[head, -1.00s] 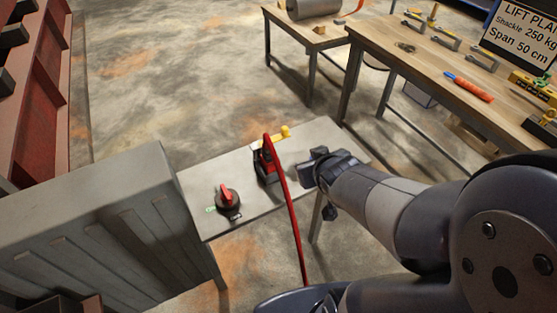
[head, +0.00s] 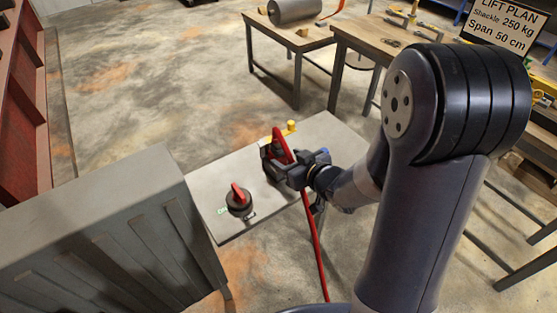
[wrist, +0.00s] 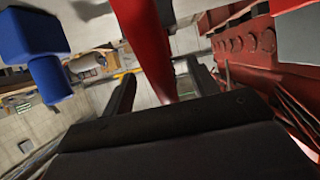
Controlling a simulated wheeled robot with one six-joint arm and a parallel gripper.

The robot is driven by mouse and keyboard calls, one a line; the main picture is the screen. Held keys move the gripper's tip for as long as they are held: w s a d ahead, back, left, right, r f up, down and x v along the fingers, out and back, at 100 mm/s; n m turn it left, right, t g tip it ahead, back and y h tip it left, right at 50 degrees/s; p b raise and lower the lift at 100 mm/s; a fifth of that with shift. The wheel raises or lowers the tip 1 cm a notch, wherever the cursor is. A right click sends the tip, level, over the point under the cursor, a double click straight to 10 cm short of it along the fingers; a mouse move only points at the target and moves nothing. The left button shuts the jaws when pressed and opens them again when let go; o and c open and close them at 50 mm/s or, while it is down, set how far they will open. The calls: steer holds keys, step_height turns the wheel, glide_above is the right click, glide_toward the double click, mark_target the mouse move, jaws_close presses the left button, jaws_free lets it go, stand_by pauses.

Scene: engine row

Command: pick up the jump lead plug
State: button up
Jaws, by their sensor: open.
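The jump lead plug (head: 280,146) is red and sits at a dark holder on the narrow grey table. A red lead (head: 318,258) hangs from it past the table's front edge. My gripper (head: 286,171) is right beside the plug, on its right, and hides part of it and the holder. In the wrist view, a large red shape (wrist: 147,42), the plug or its lead, stands between the two dark fingers of my open gripper (wrist: 160,90). I cannot tell whether the fingers touch it.
A rotary switch with a red handle (head: 239,199) sits left on the grey table (head: 215,172). A yellow piece (head: 291,126) is behind the plug. A grey ribbed cabinet (head: 110,235) stands at the left. A wooden workbench (head: 365,40) is behind. A blue block (wrist: 35,45) shows close in the wrist view.

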mark_target(282, 156)
steer(key=shift+p+x, duration=0.35)
steer(key=shift+x, duration=2.55)
steer(key=shift+f, duration=0.1)
jaws_close()
